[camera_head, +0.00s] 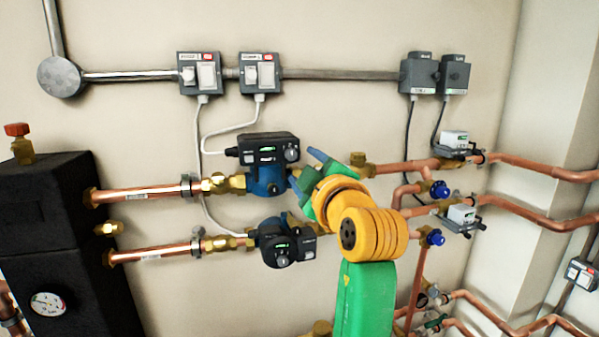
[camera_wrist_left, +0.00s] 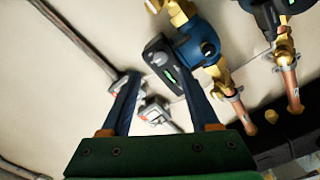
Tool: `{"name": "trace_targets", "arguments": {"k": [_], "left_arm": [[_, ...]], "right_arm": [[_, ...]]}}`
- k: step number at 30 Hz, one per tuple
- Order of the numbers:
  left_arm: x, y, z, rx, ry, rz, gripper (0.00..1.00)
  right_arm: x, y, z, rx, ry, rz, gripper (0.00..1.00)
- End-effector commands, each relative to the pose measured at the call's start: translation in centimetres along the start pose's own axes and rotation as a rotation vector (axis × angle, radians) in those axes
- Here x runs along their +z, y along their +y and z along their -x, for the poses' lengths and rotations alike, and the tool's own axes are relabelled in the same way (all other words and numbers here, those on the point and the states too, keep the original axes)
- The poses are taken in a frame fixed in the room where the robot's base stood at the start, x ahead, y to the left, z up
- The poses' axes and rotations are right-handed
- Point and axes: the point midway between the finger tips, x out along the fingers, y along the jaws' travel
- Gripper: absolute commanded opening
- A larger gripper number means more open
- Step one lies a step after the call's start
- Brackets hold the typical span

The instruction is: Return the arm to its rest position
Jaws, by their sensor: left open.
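My left arm (camera_head: 365,290), green with yellow joints, rises from the bottom of the head view and bends up and left. Its gripper (camera_head: 303,167) has blue fingers, spread apart, beside the right side of the upper blue-and-black pump (camera_head: 268,178). I cannot tell the gap in depth. In the left wrist view the open gripper (camera_wrist_left: 157,70) has nothing held between its fingers; the pump (camera_wrist_left: 203,45) shows beyond them. The arm hides part of the copper pipes behind it. My right gripper is not in view.
A lower pump (camera_head: 283,244) sits below the upper one. Copper pipes with blue-capped valves (camera_head: 440,189) run close on the right. A black insulated block (camera_head: 60,225) with a gauge stands at left. Grey switch boxes (camera_head: 200,74) are on the wall above.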

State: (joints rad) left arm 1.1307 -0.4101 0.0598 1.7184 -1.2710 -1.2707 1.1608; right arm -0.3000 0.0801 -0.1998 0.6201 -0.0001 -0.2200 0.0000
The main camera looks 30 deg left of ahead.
Motion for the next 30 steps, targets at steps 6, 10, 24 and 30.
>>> {"name": "trace_targets", "arguments": {"k": [6, 10, 24, 30], "left_arm": [[-0.1, 0.1, 0.2, 0.0, 0.0, 0.0, 0.62], [-0.1, 0.1, 0.2, 0.0, 0.0, 0.0, 0.62], [26.3, -16.2, -0.6, 0.182, -0.531, -0.904, 0.62], [34.5, -34.7, 6.3, 0.252, -0.925, -1.23, 0.62]], "right_arm": [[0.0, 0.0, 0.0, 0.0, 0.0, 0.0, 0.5], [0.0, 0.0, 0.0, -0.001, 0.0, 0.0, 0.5], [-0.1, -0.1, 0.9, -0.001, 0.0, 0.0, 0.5], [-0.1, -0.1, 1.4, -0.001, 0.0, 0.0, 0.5]]}}
